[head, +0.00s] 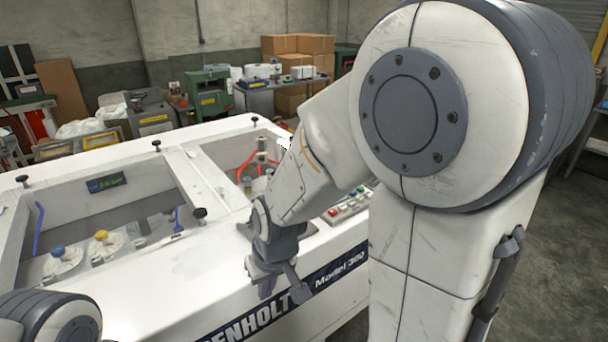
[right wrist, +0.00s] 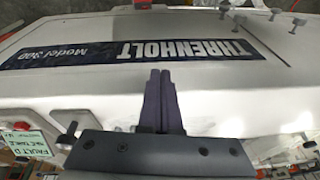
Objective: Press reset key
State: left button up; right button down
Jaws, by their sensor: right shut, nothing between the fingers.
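The control panel (head: 350,203) on the front right rim of the white machine carries several small keys, among them a red one (head: 333,212). My right arm partly covers the panel, and I cannot tell which key is reset. My left gripper is out of view.
Black knobs (head: 200,214) stand up from the rims. Open bays hold round fittings and red hoses (head: 246,166). Grey floor (head: 560,270) is free at the right.

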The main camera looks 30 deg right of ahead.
jog(key=w+d+r+m+t+p, duration=0.1)
jog(key=w+d+r+m+t, duration=0.1)
jog(key=w+d+r+m, duration=0.35)
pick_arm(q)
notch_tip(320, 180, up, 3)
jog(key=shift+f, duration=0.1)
pick_arm(e)
notch_tip(320, 180, up, 7)
jog(key=m+t+h, duration=0.4)
jog(key=m, duration=0.3)
send_over(333, 214)
jog(key=shift+f, duration=0.1)
notch_tip(333, 214, down, 8)
jog(key=b, duration=0.7)
pick_arm(q)
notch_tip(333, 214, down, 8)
jog(key=b, duration=0.1)
pick_arm(e)
jog(key=shift+f, duration=0.3)
pick_arm(q)
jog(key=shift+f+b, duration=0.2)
jog(key=shift+b, duration=0.1)
pick_arm(e)
jog(key=shift+f, duration=0.1)
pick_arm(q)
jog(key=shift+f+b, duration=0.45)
pick_arm(e)
jog(key=shift+f, duration=0.35)
